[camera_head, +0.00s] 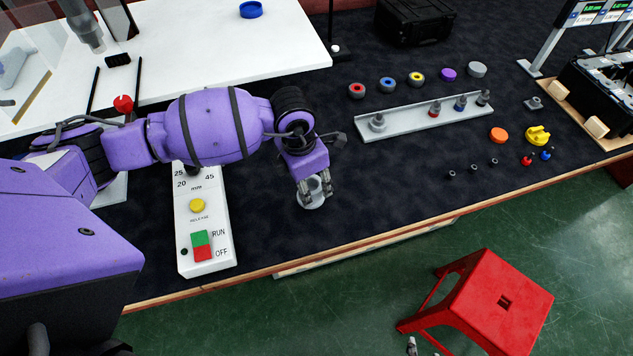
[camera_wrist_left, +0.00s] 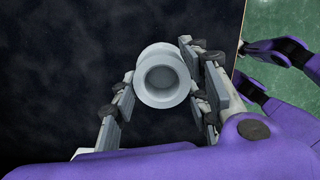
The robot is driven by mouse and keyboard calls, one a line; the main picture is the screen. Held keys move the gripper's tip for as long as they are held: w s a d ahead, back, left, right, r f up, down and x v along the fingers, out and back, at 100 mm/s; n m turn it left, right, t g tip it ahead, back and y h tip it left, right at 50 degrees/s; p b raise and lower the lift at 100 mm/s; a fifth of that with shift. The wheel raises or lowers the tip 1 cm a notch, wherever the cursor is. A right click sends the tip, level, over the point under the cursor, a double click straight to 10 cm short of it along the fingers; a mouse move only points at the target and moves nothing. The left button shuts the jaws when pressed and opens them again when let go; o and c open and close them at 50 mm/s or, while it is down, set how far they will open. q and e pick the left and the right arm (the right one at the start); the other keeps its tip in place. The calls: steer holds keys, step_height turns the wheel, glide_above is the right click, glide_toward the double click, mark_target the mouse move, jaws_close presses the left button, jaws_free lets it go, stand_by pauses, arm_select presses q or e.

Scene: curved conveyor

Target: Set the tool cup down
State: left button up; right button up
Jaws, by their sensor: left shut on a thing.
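The tool cup (camera_head: 313,197) is a small light-grey round cup. It is upright near the front edge of the dark bench mat, and I cannot tell whether its base touches the mat. My left gripper (camera_head: 316,184) points down with its fingers shut on the cup from both sides. In the left wrist view the cup (camera_wrist_left: 163,76) sits between the two fingers (camera_wrist_left: 165,95), its round hollow facing the camera. Small grey tips at the bottom edge of the head view (camera_head: 412,346) look like part of my right gripper; its jaws are not clear.
A white control panel (camera_head: 190,235) with buttons lies left of the cup. A grey rack (camera_head: 395,125) with several tool pieces is to the right, behind. Coloured rings and small parts lie farther right. Bare mat (camera_head: 385,185) is right of the cup. A red stool (camera_head: 490,300) stands on the floor.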

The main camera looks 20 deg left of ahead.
mark_target(312, 185)
arm_select(q)
steer(key=shift+w+d+f+b, duration=0.15)
steer(key=shift+w+f+b, duration=0.35)
steer(key=shift+w+f, duration=0.3)
step_height(312, 185, down, 3)
steer(key=shift+r+b, duration=0.15)
steer(key=shift+b, duration=0.6)
steer(key=shift+r, duration=0.2)
steer(key=shift+f, duration=0.25)
steer(key=o, duration=1.1)
steer(key=shift+o, duration=1.1)
steer(key=shift+r, duration=0.1)
arm_select(e)
steer(key=shift+w+d+f, duration=0.1)
steer(key=shift+w+f, duration=0.25)
steer(key=shift+f, duration=0.5)
arm_select(q)
steer(key=shift+r, duration=0.1)
